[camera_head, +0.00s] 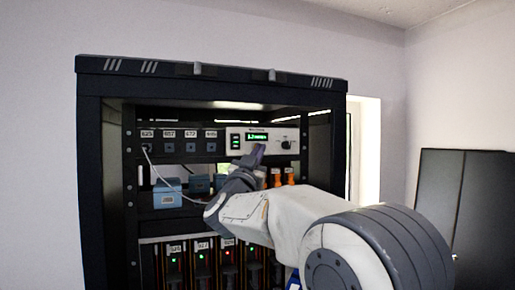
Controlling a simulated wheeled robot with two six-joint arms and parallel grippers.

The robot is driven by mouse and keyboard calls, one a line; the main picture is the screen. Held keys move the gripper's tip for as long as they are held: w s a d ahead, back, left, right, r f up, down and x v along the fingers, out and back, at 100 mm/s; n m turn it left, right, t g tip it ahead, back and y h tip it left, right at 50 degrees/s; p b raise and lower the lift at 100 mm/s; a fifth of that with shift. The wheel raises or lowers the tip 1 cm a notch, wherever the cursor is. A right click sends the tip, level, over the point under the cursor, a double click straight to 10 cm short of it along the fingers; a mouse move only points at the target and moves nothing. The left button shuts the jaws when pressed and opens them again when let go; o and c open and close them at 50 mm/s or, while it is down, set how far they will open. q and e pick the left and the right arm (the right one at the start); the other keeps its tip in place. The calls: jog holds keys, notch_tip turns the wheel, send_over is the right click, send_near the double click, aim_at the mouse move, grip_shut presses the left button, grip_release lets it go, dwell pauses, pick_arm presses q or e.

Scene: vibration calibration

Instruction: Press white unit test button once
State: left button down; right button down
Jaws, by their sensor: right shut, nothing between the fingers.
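The white unit (276,140) sits in the upper right of the rack, with a lit green display (257,137), green indicators at its left and a dark knob (286,145) at its right. My right gripper (258,153) is shut and empty. Its fingertips are at the lower middle of the white unit's front, just below the display. I cannot tell whether they touch the panel. The test button cannot be made out; the fingertips cover part of the panel. My left gripper is not in view.
A dark rack (90,180) frames the units. Labelled sockets and a white cable (150,165) are left of the white unit, above blue boxes (167,193). Orange-topped items (290,177) stand just below it. A dark cabinet (470,205) stands right.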

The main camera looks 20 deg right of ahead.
jog(key=shift+w, duration=0.25)
jog(key=shift+s, duration=0.1)
dwell(0.4)
jog(key=shift+s+b, duration=0.55)
jog(key=shift+s, duration=0.15)
jog(key=s+b, duration=0.2)
jog(key=s, duration=0.3)
jog(key=shift+d+b, duration=0.1)
jog(key=shift+b, duration=0.25)
dwell(1.0)
